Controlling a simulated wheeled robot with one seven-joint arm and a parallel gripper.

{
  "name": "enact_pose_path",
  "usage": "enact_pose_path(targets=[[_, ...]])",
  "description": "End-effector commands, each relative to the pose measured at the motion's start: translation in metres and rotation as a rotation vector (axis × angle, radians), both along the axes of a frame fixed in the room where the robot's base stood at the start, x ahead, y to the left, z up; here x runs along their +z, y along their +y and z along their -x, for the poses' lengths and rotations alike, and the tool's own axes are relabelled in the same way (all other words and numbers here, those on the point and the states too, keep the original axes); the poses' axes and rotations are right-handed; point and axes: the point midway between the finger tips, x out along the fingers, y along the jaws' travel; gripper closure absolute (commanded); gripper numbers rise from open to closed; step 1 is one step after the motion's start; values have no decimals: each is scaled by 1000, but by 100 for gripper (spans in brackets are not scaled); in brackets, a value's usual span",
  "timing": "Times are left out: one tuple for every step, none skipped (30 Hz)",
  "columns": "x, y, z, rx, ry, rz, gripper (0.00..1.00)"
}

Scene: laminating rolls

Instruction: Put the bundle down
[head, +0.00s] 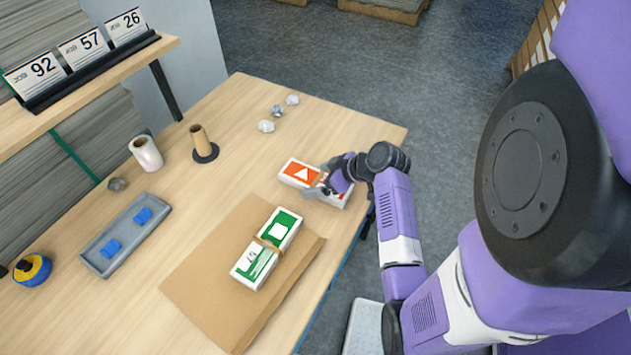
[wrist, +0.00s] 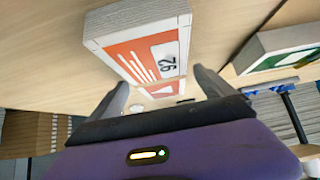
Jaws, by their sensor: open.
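A white bundle with an orange label (head: 299,172) lies on the table near its right edge. In the wrist view the same bundle (wrist: 140,45) shows its orange label with the number 92. My gripper (head: 328,182) is at the bundle's right part. In the wrist view its two fingers (wrist: 160,82) are spread apart, one to each side of the bundle. The head view hides the contact between fingers and bundle. A second bundle with a green label and a brown band (head: 268,248) lies on a sheet of brown paper (head: 205,275).
A grey tray (head: 101,262) with blue pieces, a tape roll (head: 32,270), a white roll (head: 146,153) and a brown core on a black stand (head: 201,142) are at the left. Crumpled balls (head: 266,126) lie at the back. A shelf (head: 95,75) holds cards 92, 57, 26.

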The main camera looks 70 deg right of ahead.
Motion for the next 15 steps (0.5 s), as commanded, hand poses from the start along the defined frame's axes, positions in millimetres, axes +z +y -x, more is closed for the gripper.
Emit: enact_pose_path(targets=[[0,0,0,0,0,0,7],[0,0,0,0,0,0,13],[0,0,0,0,0,0,21],[0,0,0,0,0,0,27],[0,0,0,0,0,0,33],[0,0,0,0,0,0,41],[0,0,0,0,0,0,47],[0,0,0,0,0,0,52],[0,0,0,0,0,0,60],[0,0,0,0,0,0,66],[0,0,0,0,0,0,72],[0,0,0,0,0,0,80],[0,0,0,0,0,0,86],[1,0,0,-1,-2,1,90],[1,0,0,-1,-2,1,98]])
